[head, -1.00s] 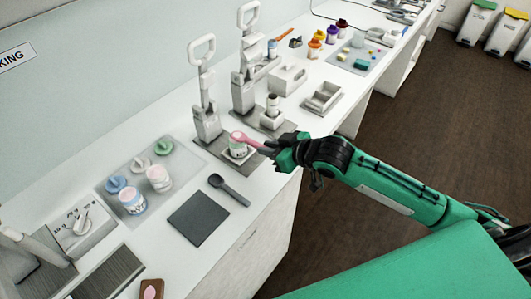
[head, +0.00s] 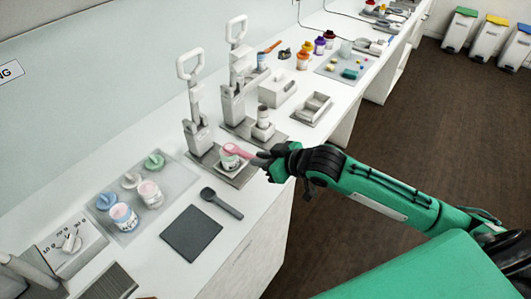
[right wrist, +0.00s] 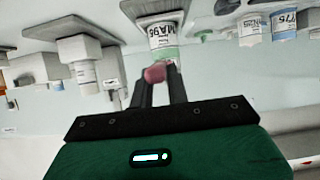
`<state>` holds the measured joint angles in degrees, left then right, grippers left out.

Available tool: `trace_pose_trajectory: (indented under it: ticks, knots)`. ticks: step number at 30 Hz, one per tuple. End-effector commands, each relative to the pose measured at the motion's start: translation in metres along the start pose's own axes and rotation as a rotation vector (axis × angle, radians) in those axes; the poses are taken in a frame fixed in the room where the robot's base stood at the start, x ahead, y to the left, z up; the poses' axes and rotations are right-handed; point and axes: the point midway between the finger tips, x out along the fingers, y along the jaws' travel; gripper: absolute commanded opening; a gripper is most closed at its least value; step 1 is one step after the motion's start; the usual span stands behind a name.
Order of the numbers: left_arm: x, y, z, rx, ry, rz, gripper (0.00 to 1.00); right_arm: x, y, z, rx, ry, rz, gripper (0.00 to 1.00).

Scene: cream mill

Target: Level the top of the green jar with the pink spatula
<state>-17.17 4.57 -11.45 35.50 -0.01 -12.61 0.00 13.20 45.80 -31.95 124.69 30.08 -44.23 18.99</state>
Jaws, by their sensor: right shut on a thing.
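The green jar (head: 229,163) is a small pale jar with a green band, standing on the grey base plate of a white lever press. The pink spatula (head: 236,150) lies across the jar's top; I cannot tell whether it touches the rim. My right gripper (head: 266,160) is shut on its handle, just right of the jar. In the right wrist view, which looks upside down, the fingers (right wrist: 158,84) pinch the pink handle end (right wrist: 155,73) in front of the jar (right wrist: 163,42). The contents of the jar are hidden. My left gripper is not in view.
A grey mat (head: 190,234) and a dark scoop (head: 222,204) lie in front. A tray (head: 178,180) with jars and lids is at left. A second lever press (head: 232,98) stands behind. The counter's front edge runs below my right arm.

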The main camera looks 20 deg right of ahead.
Motion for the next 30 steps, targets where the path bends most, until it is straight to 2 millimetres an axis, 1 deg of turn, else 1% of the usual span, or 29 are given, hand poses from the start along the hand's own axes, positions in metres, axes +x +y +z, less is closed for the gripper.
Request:
trace_pose_trajectory:
  ticks: [21,30]
  knots:
    - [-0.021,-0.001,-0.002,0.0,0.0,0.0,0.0,-0.001,-0.044,-0.001,0.002,0.0,-0.001,0.0]
    - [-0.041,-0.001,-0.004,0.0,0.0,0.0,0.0,-0.009,-0.044,-0.017,0.001,0.0,0.001,0.0]
